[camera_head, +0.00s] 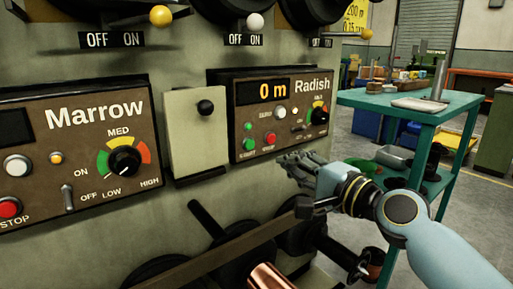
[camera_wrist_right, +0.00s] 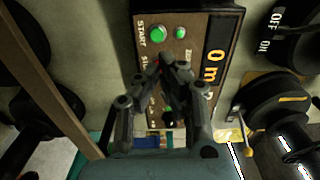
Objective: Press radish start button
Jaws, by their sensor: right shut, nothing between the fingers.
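The Radish panel (camera_head: 284,89) is brown with an orange "0 m" display (camera_head: 262,92). Its green start button (camera_head: 248,144) is at the lower left, with a smaller green light above it. The red stop button (camera_head: 270,138) is to its right. My right gripper (camera_head: 283,160) is shut and empty, just below and right of the start button. In the right wrist view the start button (camera_wrist_right: 158,35) shows clear beyond the shut fingertips (camera_wrist_right: 165,62), beside the "START" label. I cannot tell the gap to the panel. The fingers hide part of the panel there. My left gripper is not in view.
The Marrow panel (camera_head: 80,150) is at the left, with a blank cover plate (camera_head: 196,135) with a black knob between the panels. Spools and a copper roll (camera_head: 272,277) are below. A teal table (camera_head: 425,113) stands at the right.

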